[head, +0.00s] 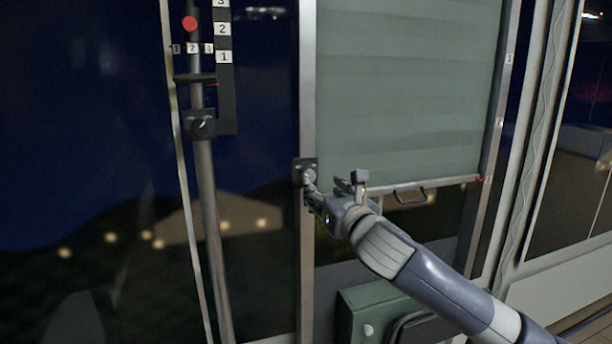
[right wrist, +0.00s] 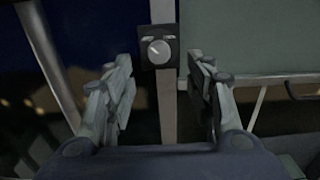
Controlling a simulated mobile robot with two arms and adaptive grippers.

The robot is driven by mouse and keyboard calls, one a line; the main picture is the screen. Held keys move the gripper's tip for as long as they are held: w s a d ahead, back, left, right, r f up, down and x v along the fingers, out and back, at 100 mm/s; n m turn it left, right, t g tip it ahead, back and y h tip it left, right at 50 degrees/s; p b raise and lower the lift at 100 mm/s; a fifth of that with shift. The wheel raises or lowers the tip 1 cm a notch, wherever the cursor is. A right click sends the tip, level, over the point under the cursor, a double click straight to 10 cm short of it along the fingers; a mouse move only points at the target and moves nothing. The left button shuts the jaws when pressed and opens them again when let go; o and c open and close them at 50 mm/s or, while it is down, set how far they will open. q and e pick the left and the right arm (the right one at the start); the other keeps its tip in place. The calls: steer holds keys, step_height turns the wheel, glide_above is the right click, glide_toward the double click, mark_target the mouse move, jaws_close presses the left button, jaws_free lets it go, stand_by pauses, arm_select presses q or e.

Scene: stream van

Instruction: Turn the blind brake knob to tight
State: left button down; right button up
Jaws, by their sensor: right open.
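The blind brake knob (right wrist: 159,51) is a round grey dial with a light pointer line, on a dark plate with two small labels above it. The plate is fixed to a metal post left of the green blind (head: 408,90). In the head view the knob (head: 309,176) is partly covered by my right gripper (head: 325,192). In the right wrist view my right gripper (right wrist: 162,90) is open, with one finger on each side of the post and the knob between and beyond them. The labels are too small to read. My left gripper is not in view.
A second dark knob (head: 201,125) sits on a pole at the left, below a numbered scale (head: 224,57) and a red ball (head: 190,23). The blind's bottom bar has a handle (head: 409,196). A green box (head: 366,315) stands low below my right arm.

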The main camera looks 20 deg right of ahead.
mark_target(309, 176)
steer(key=w+p, duration=0.1)
steer(key=w, duration=0.3)
steer(key=shift+w+r, duration=0.1)
steer(key=shift+w, duration=0.2)
steer(key=w, duration=0.2)
steer(key=w+p, duration=0.1)
steer(key=shift+w+a, duration=0.2)
steer(key=shift+a, duration=0.05)
steer(key=shift+w, duration=0.7)
steer(key=shift+c, duration=0.7)
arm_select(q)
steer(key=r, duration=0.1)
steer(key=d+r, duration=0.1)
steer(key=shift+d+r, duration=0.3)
arm_select(e)
steer(key=c, duration=0.9)
